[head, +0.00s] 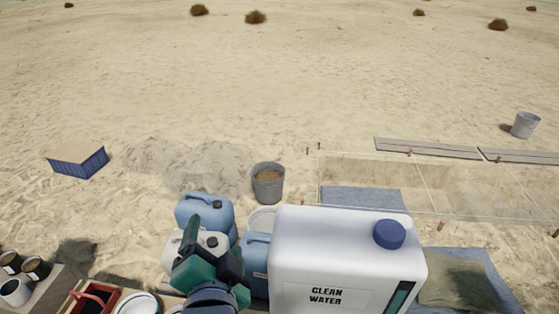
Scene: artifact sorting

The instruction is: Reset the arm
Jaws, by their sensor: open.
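My gripper (210,248), green and dark, shows at the lower middle of the head view, in front of several water cans. Its jaws are open and nothing shows held between them. Part of it is hidden by my own wrist, and its distance from the cans is hard to judge. A large white container (345,250) marked "CLEAN WATER", with a blue cap, stands close to its right.
Blue cans (205,211) and a pale can stand around the gripper. A red tray (92,298), a white dish (137,303) and cups are at lower left. Beyond are a grey bucket (268,184), a blue crate (86,163) and a roped dig area. Open sand lies farther back.

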